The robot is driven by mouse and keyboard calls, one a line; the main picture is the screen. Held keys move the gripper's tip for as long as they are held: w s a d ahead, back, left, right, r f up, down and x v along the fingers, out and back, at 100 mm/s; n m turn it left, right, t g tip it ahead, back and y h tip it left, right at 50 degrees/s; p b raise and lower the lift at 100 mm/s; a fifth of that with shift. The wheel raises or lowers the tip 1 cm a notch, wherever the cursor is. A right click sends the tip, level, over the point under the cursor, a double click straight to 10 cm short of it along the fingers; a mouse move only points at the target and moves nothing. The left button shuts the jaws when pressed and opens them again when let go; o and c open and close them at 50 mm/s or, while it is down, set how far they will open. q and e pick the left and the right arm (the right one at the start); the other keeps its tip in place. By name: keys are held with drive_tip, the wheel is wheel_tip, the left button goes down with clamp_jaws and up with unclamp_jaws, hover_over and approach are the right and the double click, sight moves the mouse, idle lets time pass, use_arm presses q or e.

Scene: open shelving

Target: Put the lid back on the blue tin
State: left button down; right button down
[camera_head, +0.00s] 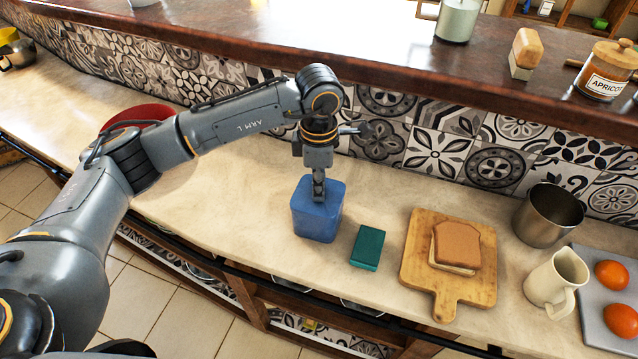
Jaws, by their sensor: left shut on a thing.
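The blue tin (316,222) stands upright on the pale counter, left of a teal block. A blue top face, which looks like its lid (333,188), is at the mouth of the tin. I cannot tell whether the lid sits flush. My left gripper (318,196) points straight down at the middle of this top and is shut on the lid. The fingers hide the part they grip. My right gripper is not in view.
Right of the tin are the teal block (367,248), a wooden board (416,257) with bread (457,244), a metal pot (548,215), a cream jug (556,282) and a grey tray (592,320) with oranges. A raised dark ledge (400,58) runs behind.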

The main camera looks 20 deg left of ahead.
use_arm(q)
drive_tip(key=c, duration=0.6)
unclamp_jaws()
drive_tip(key=shift+c, duration=0.2)
drive_tip(key=shift+r, duration=0.2)
drive_tip(key=shift+r+p, duration=1.5)
drive_tip(key=shift+r, duration=1.85)
drive_tip(key=shift+c, duration=0.5)
clamp_jaws()
drive_tip(key=shift+f, duration=0.2)
